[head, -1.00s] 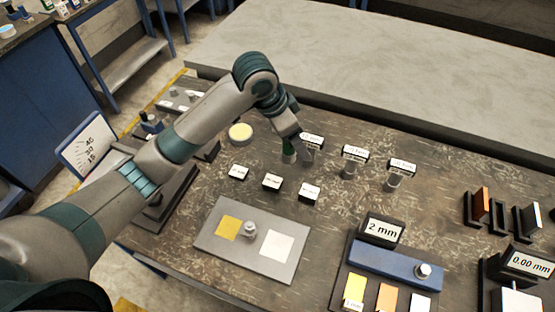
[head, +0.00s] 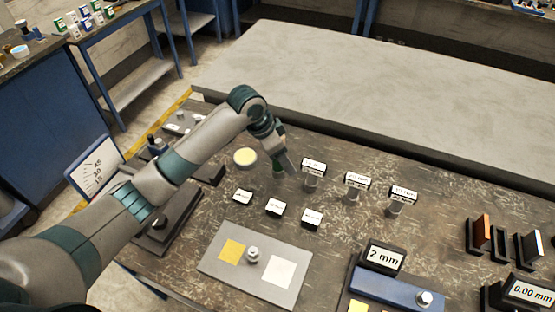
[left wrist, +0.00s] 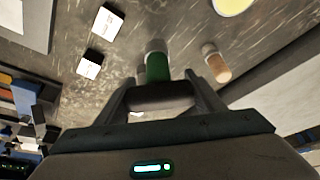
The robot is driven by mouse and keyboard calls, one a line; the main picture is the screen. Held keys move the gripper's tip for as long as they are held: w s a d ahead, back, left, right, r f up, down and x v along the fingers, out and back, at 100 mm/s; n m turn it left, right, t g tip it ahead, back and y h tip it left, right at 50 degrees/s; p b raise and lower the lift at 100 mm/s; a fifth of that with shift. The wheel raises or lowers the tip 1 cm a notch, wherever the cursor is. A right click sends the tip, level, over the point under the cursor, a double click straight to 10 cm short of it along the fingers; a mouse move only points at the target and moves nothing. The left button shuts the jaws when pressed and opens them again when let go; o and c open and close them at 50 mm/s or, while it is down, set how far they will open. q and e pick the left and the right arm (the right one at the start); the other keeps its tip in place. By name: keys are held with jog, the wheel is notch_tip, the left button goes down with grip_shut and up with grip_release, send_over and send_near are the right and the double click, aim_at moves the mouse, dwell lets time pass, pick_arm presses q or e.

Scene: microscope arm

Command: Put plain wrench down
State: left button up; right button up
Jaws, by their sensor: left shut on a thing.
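My left gripper (head: 284,168) is low over the dark table, left of the labelled posts. In the left wrist view its fingers (left wrist: 163,92) are closed around a tool with a green handle (left wrist: 157,66) and a grey end. This is probably the plain wrench; its jaw is hidden by the gripper. The green part also shows in the head view (head: 278,167). I cannot tell whether the tool touches the table. My right gripper is not in view.
Labelled posts (head: 353,190) stand right of the gripper. Small label blocks (head: 275,207) and a grey plate (head: 222,263) lie in front. A yellow disc (head: 245,157) is to the left. A tan peg (left wrist: 216,64) stands close by in the wrist view.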

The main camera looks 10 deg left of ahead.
pick_arm(q)
jog(key=w+a+f, duration=0.2)
jog(key=w, duration=0.1)
jog(key=shift+p, duration=0.3)
notch_tip(320, 180, down, 3)
jog(key=shift+s+f+p, duration=0.1)
jog(key=shift+f+p, duration=0.05)
jog(key=shift+p, duration=0.7)
jog(key=shift+f, duration=0.35)
jog(key=shift+f, duration=0.15)
